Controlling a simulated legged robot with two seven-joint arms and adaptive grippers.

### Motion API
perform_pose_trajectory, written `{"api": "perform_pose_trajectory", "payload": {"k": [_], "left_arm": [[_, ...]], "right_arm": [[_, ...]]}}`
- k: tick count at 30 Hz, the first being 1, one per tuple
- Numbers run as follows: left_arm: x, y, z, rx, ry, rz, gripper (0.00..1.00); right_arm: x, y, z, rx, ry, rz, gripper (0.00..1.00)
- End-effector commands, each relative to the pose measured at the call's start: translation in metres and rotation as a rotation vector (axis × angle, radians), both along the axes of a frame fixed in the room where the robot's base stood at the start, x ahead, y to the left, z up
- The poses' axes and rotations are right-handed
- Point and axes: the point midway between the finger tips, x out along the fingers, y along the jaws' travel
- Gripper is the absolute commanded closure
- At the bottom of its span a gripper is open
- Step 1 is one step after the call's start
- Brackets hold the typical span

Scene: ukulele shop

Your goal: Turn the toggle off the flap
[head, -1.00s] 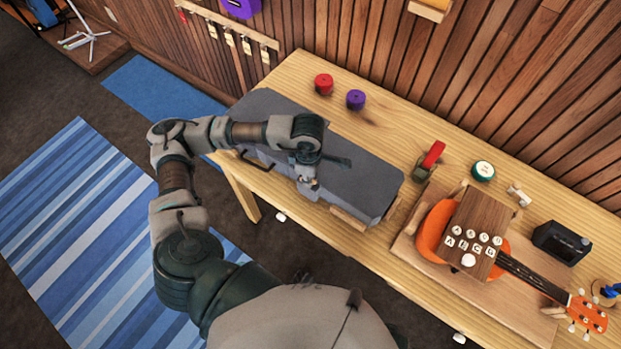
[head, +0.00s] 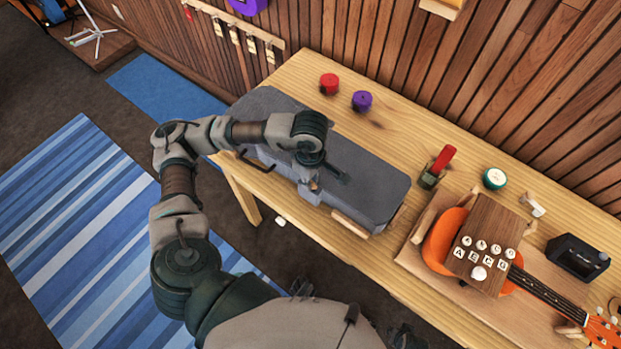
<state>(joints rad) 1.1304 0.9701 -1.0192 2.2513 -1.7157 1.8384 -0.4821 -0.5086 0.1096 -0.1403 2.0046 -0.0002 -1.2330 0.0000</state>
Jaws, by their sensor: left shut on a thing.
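A long grey case (head: 366,187) lies closed on the wooden table. My left gripper (head: 313,189) reaches down over the front edge of the case, near the middle of its length. It is shut on the toggle, a small part at that edge. The fingers and wrist hide most of the toggle and the flap, so I cannot tell how the toggle is turned. My right gripper is not in view.
A dark handle (head: 257,163) sticks out from the case's front, left of my gripper. An orange ukulele (head: 443,238) with a wooden letter block (head: 489,226) lies to the right. Red (head: 329,83) and purple (head: 362,100) rolls stand behind the case.

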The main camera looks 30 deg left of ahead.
Motion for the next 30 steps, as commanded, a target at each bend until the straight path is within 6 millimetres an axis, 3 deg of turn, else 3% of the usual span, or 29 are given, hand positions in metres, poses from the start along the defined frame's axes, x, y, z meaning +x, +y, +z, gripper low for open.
{"api": "perform_pose_trajectory", "payload": {"k": [5,6,8,9,20,23,30], "left_arm": [[0.000,0.000,-0.001,0.002,0.002,0.001,1.00],[0.000,0.000,-0.001,0.002,0.001,0.001,0.74],[0.000,0.000,-0.001,0.002,0.001,0.001,0.59],[0.000,0.000,-0.001,0.001,0.001,0.001,0.56],[0.000,0.000,0.007,-0.001,-0.004,0.002,0.56],[0.001,-0.001,0.021,-0.001,-0.005,0.002,0.56],[0.002,0.000,0.076,-0.003,-0.006,0.002,0.56]], "right_arm": [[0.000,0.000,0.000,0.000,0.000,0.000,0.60],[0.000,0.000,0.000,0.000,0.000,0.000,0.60],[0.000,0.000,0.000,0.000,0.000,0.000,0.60],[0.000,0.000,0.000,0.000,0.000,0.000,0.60],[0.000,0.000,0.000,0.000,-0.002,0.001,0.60],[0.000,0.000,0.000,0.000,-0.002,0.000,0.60],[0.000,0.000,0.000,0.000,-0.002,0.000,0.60]]}}
